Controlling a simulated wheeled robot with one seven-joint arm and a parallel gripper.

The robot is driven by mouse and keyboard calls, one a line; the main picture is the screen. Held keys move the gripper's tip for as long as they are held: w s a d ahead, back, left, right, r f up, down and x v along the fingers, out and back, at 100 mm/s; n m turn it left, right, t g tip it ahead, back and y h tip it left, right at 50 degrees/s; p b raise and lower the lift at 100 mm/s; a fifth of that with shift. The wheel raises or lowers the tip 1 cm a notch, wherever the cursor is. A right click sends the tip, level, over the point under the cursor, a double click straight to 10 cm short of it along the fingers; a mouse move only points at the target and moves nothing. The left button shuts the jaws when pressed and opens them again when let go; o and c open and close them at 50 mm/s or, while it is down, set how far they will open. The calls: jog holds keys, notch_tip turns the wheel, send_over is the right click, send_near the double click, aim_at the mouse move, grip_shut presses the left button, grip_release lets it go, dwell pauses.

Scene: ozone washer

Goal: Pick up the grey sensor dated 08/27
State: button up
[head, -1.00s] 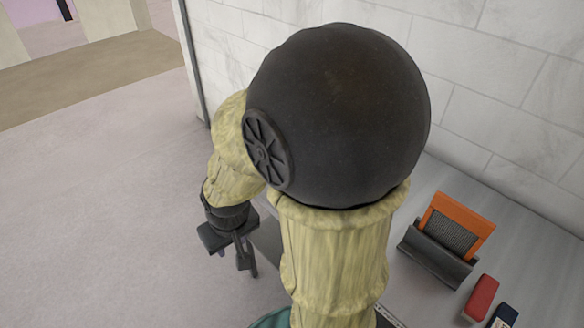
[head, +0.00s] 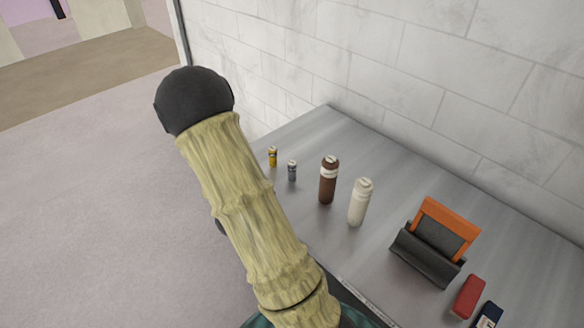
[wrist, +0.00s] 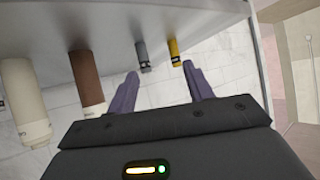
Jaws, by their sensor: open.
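The grey sensor (head: 292,171) is a small upright cylinder with a pale band near its top, on the metal table in the head view. In the wrist view, the grey sensor (wrist: 142,55) appears upside down, ahead of the fingers and roughly between their lines, nearer the left one. A small yellow cylinder (head: 272,156) stands beside it; this yellow one (wrist: 174,48) is ahead of the right finger. The dates on the labels are too small to read. My gripper (wrist: 161,70) is open and empty, apart from both cylinders. In the head view my arm hides it.
On the metal table (head: 330,255) stand a brown bottle (head: 328,182) and a white bottle (head: 359,203), right of the sensor. Further right are an orange-and-black holder (head: 437,242), a red block (head: 468,297) and a dark blue block (head: 488,316). A tiled wall (head: 400,90) backs the table.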

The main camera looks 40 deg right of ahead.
aim_at(291, 170)
jog(key=d+h, duration=0.1)
jog(key=s+d+h, duration=0.1)
jog(key=d+r+m, duration=0.1)
jog(key=shift+s+d+h, duration=0.2)
jog(key=shift+d+h, duration=0.1)
jog(key=shift+h, duration=0.1)
jog(key=p+x, duration=0.4)
jog(key=x, duration=0.8)
jog(key=shift+f, duration=0.25)
jog(key=shift+d, duration=0.1)
jog(key=shift+w+d+p, duration=0.25)
jog(key=shift+d+p, duration=0.3)
jog(key=shift+p, duration=0.2)
jog(key=shift+p+x, duration=0.8)
jog(key=shift+x, duration=1.2)
jog(key=shift+a+f, duration=0.1)
jog(key=shift+f, duration=0.05)
